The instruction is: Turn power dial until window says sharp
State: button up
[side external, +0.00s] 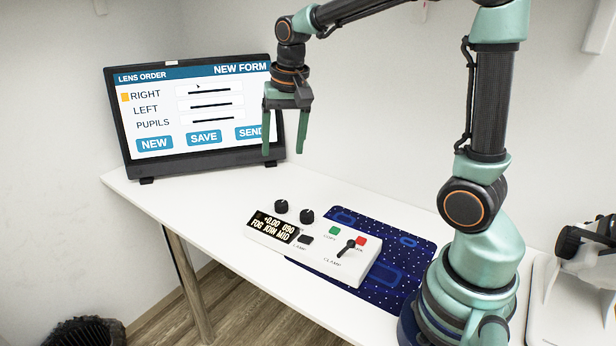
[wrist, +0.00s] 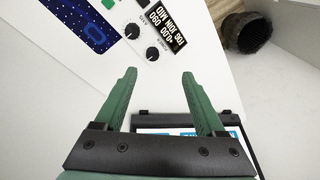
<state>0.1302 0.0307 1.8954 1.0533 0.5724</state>
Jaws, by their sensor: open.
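My gripper (side external: 284,153) is open and empty, fingers down, above and apart from the dials. It also shows in the wrist view (wrist: 159,75).
A monitor (side external: 190,163) showing a lens order form stands behind my gripper. The console has green (side external: 335,231) and red (side external: 361,241) buttons and a clamp lever (side external: 346,248). A blue mat (side external: 408,264) lies beneath it. The white tabletop (side external: 215,205) is clear left of the console.

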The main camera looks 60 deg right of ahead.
aim_at(281, 203)
jog(key=w+d+f+m, duration=0.1)
jog(key=f, duration=0.5)
jog(key=w+d+f+m+g, duration=0.1)
jog(key=w+f, duration=0.1)
jog(key=f, duration=0.4)
jog(key=w+d+f+m, duration=0.1)
jog(key=f+m, duration=0.1)
jog(key=f, duration=0.4)
jog(key=shift+w+d+f+g, duration=0.15)
jog(key=shift+w+d+g, duration=0.15)
jog(key=shift+g, duration=0.1)
grip_shut()
